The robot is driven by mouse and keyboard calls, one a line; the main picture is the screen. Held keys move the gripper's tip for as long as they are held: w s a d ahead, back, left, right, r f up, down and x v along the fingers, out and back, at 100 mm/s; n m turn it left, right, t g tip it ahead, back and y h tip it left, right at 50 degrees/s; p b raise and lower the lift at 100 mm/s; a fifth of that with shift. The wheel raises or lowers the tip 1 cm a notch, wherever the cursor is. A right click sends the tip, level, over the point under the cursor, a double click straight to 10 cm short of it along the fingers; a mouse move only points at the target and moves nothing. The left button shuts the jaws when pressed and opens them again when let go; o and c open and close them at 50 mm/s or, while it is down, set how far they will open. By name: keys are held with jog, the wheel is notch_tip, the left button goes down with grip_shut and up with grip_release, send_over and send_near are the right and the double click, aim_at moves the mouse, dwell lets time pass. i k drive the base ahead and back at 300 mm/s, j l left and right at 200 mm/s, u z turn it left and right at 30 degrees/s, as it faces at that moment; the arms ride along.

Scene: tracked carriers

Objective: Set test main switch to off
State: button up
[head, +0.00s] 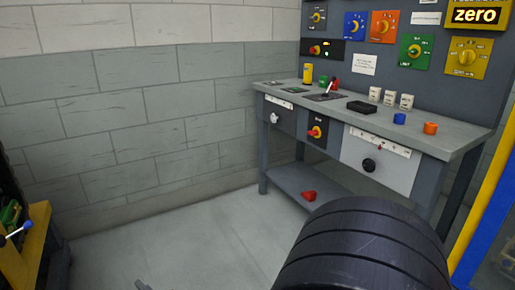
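A grey workbench (425,132) stands against the wall at the right, with a grey upright panel behind it. A red-and-yellow rotary switch (316,132) is on a dark plate on the bench's front. A similar red-and-yellow switch (316,49) is on a black plate low on the upright panel. Their labels are too small to read, so I cannot tell which is the test main switch, nor its setting. A black ribbed part of my own arm fills the bottom right.
The panel has blue (356,25), orange (383,26), green (416,51) and yellow (468,58) dial plates. A lever (327,90) and small blocks stand on the bench. A red object (308,196) lies on the lower shelf. The floor (190,245) is clear in the middle.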

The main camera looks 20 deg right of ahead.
aim_at(314, 133)
jog(key=i+j+z, duration=0.1)
jog(key=i+z, duration=0.3)
jog(key=i+j+z, duration=0.2)
jog(key=z, duration=0.25)
jog(key=i+j+z, duration=0.55)
jog(key=j+z, duration=0.3)
jog(key=i+j+z, duration=0.2)
jog(key=j+z, duration=0.25)
jog(key=i+j+z, duration=0.1)
jog(key=j+z, duration=0.15)
jog(key=z, duration=0.2)
jog(key=j+z, duration=1.15)
jog(key=j, duration=0.3)
